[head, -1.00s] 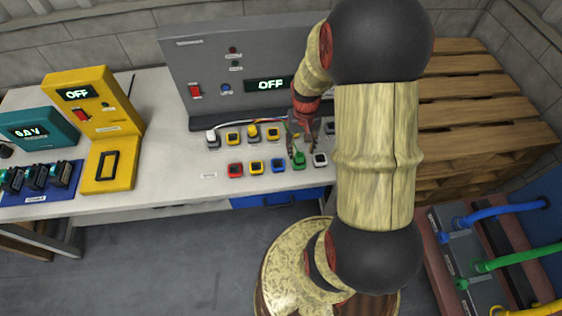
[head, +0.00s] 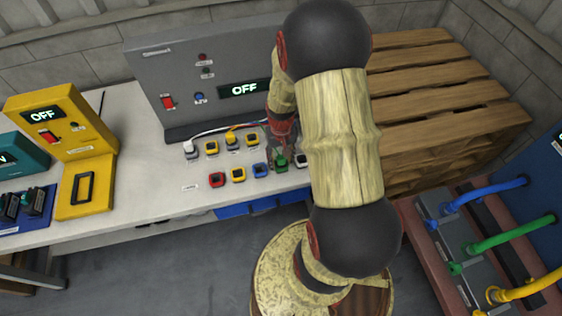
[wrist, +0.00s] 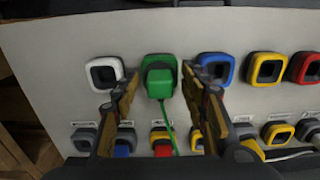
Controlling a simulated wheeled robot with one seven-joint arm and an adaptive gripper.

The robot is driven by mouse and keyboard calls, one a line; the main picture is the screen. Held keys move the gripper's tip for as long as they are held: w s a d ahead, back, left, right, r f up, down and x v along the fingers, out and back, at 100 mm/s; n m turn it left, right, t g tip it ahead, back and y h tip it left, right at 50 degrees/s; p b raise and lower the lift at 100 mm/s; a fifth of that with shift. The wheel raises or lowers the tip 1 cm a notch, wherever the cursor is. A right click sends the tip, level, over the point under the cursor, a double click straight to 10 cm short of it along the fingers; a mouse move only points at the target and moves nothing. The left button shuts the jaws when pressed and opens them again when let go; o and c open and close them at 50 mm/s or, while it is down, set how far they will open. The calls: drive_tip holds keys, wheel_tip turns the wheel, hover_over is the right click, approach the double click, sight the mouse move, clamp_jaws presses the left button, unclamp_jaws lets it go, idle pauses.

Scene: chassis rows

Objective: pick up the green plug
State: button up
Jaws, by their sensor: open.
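The green plug (wrist: 160,82) sits in a green square socket (wrist: 149,63) on the pale bench top, with a thin green cable running from it toward the bottom of the wrist view. My gripper (wrist: 159,82) is open, with one finger on each side of the plug. The fingertips look close to its sides, but I cannot tell if they touch. In the head view the green plug (head: 281,161) shows just below my gripper (head: 282,147), partly hidden by it.
A white socket (wrist: 104,72) and a blue socket (wrist: 213,68) flank the plug closely. Yellow and red sockets continue along the row. A second row with plugs and cables lies behind. A grey panel (head: 140,80) reading OFF stands at the back; a yellow box (head: 95,140) stands left.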

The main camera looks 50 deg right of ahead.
drive_tip(key=shift+c, duration=0.9)
drive_tip(key=shift+s, duration=0.1)
clamp_jaws()
